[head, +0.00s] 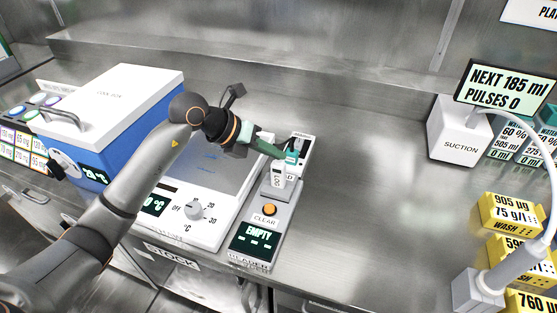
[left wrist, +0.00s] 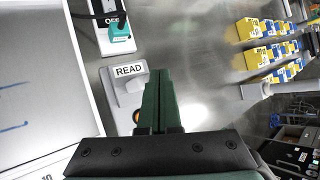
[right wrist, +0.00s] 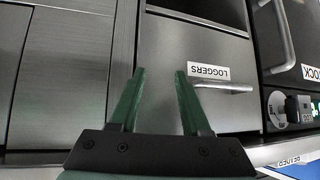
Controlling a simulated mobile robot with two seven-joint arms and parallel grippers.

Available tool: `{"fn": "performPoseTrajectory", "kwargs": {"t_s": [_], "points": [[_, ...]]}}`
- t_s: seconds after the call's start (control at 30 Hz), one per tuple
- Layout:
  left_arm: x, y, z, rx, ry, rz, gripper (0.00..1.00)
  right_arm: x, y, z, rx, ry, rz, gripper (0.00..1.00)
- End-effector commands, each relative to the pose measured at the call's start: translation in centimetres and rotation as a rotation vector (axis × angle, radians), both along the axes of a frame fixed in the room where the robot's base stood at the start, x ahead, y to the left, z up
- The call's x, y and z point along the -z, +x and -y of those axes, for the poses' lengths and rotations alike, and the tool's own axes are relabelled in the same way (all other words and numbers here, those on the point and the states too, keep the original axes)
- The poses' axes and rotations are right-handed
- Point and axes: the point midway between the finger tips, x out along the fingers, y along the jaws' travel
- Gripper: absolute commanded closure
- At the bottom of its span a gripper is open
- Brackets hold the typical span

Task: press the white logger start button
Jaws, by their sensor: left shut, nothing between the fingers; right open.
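A small white device (left wrist: 112,35) with a dark display reading OFF and a teal patch at its near end shows at the top of the left wrist view. I take it as the logger; it also shows in the head view (head: 304,146). A start button cannot be made out clearly. My left gripper (head: 281,153) is shut and empty, its green fingers beside the device in the head view. In the left wrist view its fingertips (left wrist: 161,73) are right of the READ plate (left wrist: 129,84). My right gripper (right wrist: 160,72) is open and empty, facing a drawer.
The reader has an orange CLEAR button (head: 269,209) and a display (head: 257,240) reading EMPTY. A blue cool box (head: 92,155) and a hotplate (head: 209,227) stand left. The suction unit (head: 458,132) stands right. Bare steel counter (head: 370,200) lies between. The drawer (right wrist: 205,105) is labelled LOGGERS.

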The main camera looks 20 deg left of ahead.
Motion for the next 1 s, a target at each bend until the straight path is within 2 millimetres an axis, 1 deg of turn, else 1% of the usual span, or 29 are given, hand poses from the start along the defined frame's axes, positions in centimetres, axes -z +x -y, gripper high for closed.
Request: {"fn": "performPoseTrajectory", "kwargs": {"t_s": [0.6, 0.87, 1.0], "points": [[0.89, -0.03, -0.02, 0.0, 0.001, -0.002, 1.0, 0.55, 0.0, 0.0, 0.0, 0.0, 0.0, 0.53], [0.86, -0.04, 0.0, 0.0, 0.001, -0.003, 1.0, 0.49, 0.0, -0.01, 0.0, 0.0, 0.0, 0.53], [0.52, -0.03, -0.01, 0.0, 0.001, -0.002, 1.0, 0.2, -0.01, 0.0, 0.0, 0.0, 0.0, 0.53]]}}
